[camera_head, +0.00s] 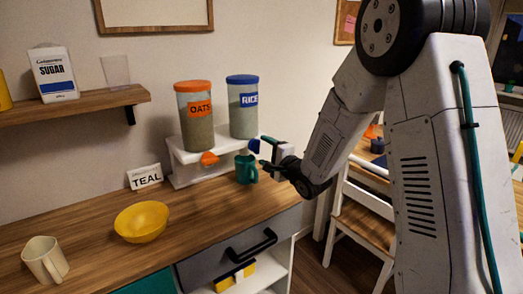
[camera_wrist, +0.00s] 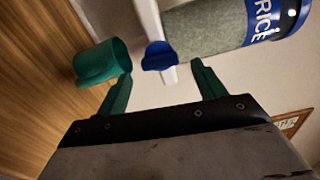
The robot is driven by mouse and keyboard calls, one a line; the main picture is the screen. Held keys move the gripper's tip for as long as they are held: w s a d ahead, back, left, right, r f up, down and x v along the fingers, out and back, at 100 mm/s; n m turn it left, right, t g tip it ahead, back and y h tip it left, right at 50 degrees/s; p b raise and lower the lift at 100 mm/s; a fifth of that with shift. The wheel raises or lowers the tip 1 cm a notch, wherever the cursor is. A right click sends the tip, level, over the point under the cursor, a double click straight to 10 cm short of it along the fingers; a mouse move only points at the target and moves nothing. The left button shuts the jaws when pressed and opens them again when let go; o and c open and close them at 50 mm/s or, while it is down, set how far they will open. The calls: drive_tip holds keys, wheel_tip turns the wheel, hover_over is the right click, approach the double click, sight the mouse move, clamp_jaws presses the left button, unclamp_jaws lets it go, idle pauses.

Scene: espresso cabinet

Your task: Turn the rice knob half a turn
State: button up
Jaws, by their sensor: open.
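The rice dispenser (camera_head: 243,117) is a clear canister with a blue lid and a RICE label, on a white stand. Its blue rice knob (camera_head: 254,146) sticks out from the stand's front. In the wrist view the blue knob (camera_wrist: 159,55) lies ahead of and between my two teal fingers. My gripper (camera_head: 262,153) is open, its fingertips close to the knob from the right; it is also seen from behind in the wrist view (camera_wrist: 163,72). I cannot tell whether a finger touches the knob. Nothing is held.
A teal mug (camera_head: 246,170) stands below the knob, close to one finger; it also shows in the wrist view (camera_wrist: 98,59). The oats dispenser (camera_head: 196,118) with its orange knob (camera_head: 209,159) is left. A TEAL card (camera_head: 145,177), yellow bowl (camera_head: 141,222) and cream mug (camera_head: 44,260) are further left.

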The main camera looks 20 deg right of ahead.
sight(255, 146)
drive_tip(key=shift+v, duration=2.3)
drive_tip(key=shift+r, duration=0.3)
drive_tip(key=c, duration=0.8)
drive_tip(key=shift+o, duration=0.2)
drive_tip(key=shift+w+a+r+n, duration=0.3)
drive_tip(key=shift+w+n, duration=0.8)
drive_tip(key=shift+n, duration=1.9)
drive_tip(key=shift+w+a+n, duration=0.5)
drive_tip(key=shift+w+n, duration=0.6)
drive_tip(key=shift+n, duration=1.9)
drive_tip(key=shift+w+a+r+n, duration=0.1)
drive_tip(key=shift+w+a+n, duration=0.3)
drive_tip(key=shift+w+n, duration=1.7)
drive_tip(key=shift+s+n, duration=0.9)
drive_tip(key=shift+s, duration=0.05)
clamp_jaws()
